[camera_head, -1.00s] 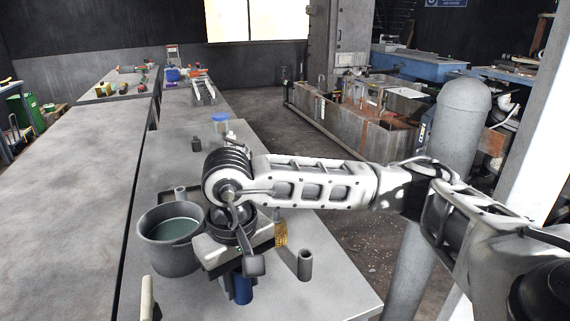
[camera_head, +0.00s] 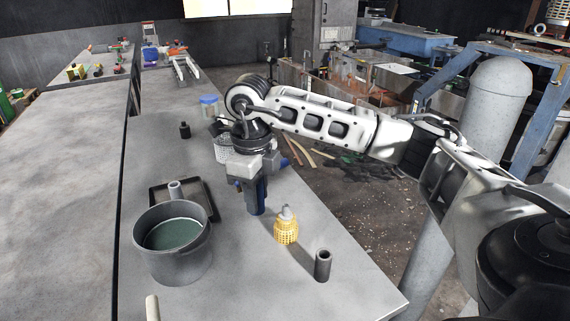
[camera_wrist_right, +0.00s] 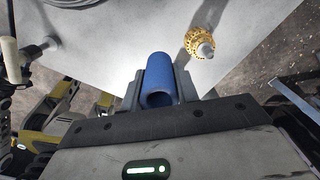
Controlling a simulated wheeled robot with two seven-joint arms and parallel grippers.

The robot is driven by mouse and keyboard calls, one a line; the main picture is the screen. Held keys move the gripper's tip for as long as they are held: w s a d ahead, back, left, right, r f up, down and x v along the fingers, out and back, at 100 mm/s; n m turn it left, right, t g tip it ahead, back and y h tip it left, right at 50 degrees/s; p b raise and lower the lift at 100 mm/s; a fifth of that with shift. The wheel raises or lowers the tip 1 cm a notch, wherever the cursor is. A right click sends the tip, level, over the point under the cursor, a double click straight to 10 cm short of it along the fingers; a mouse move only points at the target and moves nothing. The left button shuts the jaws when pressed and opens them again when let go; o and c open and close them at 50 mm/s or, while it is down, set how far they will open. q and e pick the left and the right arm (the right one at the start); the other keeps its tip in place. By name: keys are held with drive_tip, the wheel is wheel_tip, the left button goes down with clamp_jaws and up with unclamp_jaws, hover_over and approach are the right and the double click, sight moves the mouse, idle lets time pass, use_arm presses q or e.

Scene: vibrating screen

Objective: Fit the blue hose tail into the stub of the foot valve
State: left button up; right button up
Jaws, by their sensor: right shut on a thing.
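The blue hose tail (camera_head: 257,199) is a short blue tube held by my right gripper (camera_head: 250,185). In the right wrist view the hose tail (camera_wrist_right: 160,82) sits between the fingers of the gripper (camera_wrist_right: 160,92), its open round end towards the camera. The foot valve (camera_head: 286,231) stands on the table, with a yellow mesh basket and a grey stub on top. The hose tail is left of the valve and a little farther back, apart from it. The valve also shows at the upper right of the wrist view (camera_wrist_right: 202,42). My left gripper is not in view.
A grey bucket of green liquid (camera_head: 172,250) stands left on the table, before a dark tray (camera_head: 208,204). A hollow grey cylinder (camera_head: 322,266) stands right of the valve near the table edge. A black bottle (camera_head: 185,131) and blue-lidded jar (camera_head: 209,106) are farther back.

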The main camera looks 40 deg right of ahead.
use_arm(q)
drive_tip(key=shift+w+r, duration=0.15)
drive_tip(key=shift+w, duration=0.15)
use_arm(e)
drive_tip(key=w+d+r+m, duration=0.1)
drive_tip(key=d+m, duration=0.7)
drive_tip(key=m, duration=1.3)
drive_tip(key=shift+w+d+r, duration=0.2)
drive_tip(key=shift+d+r, duration=0.1)
drive_tip(key=shift+r, duration=0.3)
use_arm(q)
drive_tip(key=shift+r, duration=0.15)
